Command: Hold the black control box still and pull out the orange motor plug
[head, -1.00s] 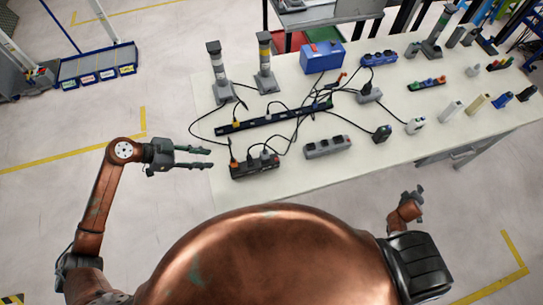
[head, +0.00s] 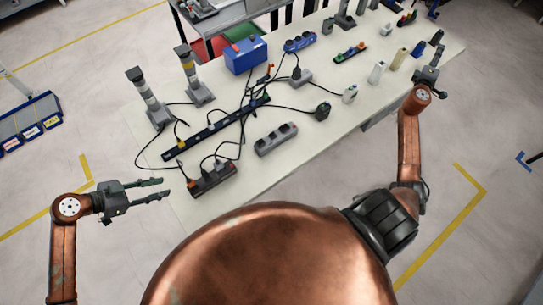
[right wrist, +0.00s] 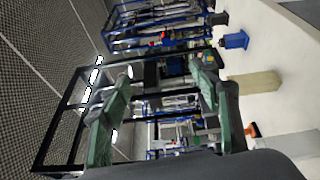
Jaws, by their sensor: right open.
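The black control box (head: 214,180) lies near the table's front left edge, with several plugs and cables on its top. A small orange spot at its left end looks like the orange motor plug (head: 192,187), but it is too small to be sure. My left gripper (head: 166,188) is open and empty to the left of the box, apart from it, its fingers pointing right toward it. My right gripper (head: 432,64) is open over the far right part of the table, well away from the box. Its two fingers also show, apart and empty, in the right wrist view (right wrist: 165,95).
A long black power strip (head: 215,128) and loose cables lie behind the box. A grey socket block (head: 276,139) is to its right. Two grey posts (head: 148,98) stand behind. A blue case (head: 245,55) and several small blocks fill the back and right. The table's front strip is clear.

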